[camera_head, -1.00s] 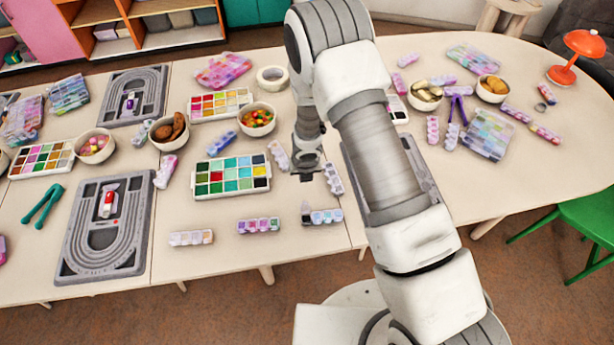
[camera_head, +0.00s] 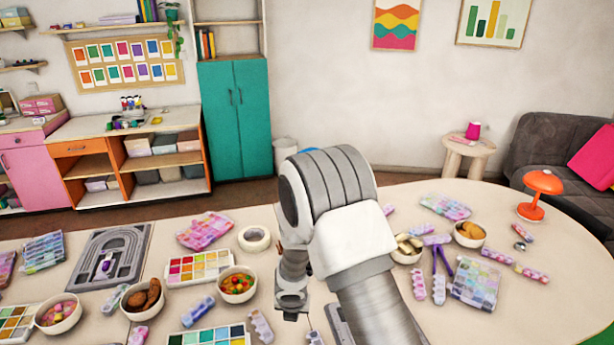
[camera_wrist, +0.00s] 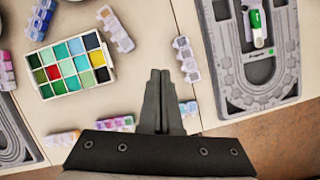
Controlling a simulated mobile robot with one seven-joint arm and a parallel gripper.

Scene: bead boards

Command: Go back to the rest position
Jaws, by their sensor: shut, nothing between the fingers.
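My gripper (camera_wrist: 161,88) shows in the wrist view with its two dark fingers pressed together and nothing between them. It hangs above the table, with the tabletop visible around it. In the head view my arm reaches over the middle of the table, and the fingertips are hard to make out. In the wrist view a paint-like tray of coloured squares (camera_wrist: 104,76) lies to the left of the fingers. A grey bead board (camera_wrist: 286,78) with a green-and-white item (camera_wrist: 258,28) on it lies to the right.
An orange lamp (camera_head: 531,211) stands at the right. A teal cabinet (camera_head: 236,135) and a sofa (camera_head: 545,150) stand beyond. The air above the table is clear.

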